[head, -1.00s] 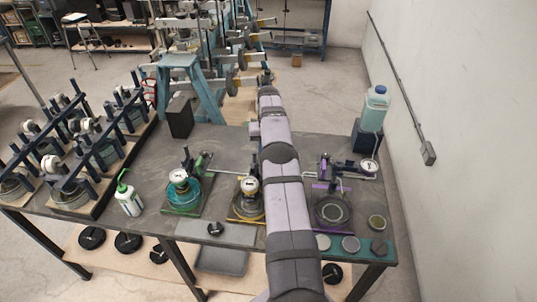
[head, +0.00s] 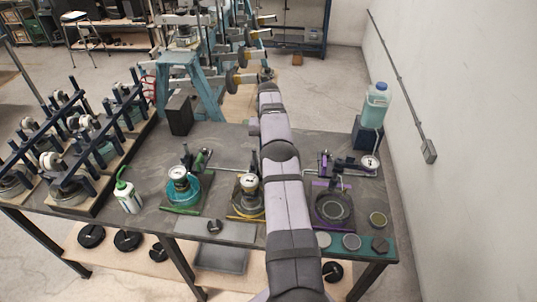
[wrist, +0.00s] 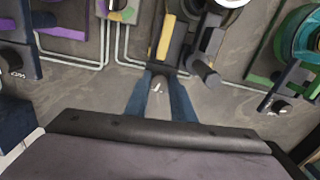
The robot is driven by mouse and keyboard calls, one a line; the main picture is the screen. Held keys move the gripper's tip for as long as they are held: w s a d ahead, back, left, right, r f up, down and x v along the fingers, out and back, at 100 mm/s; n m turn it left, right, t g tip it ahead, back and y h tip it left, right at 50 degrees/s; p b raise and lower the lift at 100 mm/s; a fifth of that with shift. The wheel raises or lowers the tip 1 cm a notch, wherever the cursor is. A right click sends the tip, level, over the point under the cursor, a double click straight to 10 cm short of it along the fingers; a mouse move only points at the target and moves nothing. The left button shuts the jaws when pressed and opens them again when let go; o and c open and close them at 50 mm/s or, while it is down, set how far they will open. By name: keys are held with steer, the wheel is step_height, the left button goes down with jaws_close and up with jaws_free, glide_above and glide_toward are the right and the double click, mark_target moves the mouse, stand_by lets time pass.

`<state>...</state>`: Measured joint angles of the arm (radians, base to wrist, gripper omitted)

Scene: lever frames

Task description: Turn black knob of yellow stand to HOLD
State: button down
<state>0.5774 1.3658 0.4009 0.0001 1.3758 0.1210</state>
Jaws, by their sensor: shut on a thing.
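The yellow stand (head: 238,216), with a round pale gauge (head: 249,181) on top, is just left of my arm in the head view, which partly covers it. In the wrist view its yellow part (wrist: 165,38) and dark block are at top centre. My gripper (wrist: 159,88) is at the near end of that block, its two blue fingers shut on the black knob, which shows only as a small dark and pale patch between the fingertips. The knob's marking and the HOLD label cannot be read. My gripper is hidden in the head view.
The purple stand (head: 313,205) is right of my arm, and the green stand (head: 184,208) is left of the yellow one. Thin metal tubes (wrist: 118,45) run close by the fingers.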

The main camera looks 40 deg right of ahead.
steer(key=m, duration=0.6)
steer(key=shift+w+r, duration=0.1)
steer(key=m, duration=0.6)
steer(key=shift+w, duration=0.1)
steer(key=shift+m, duration=0.3)
steer(key=c, duration=1.8)
jaws_free()
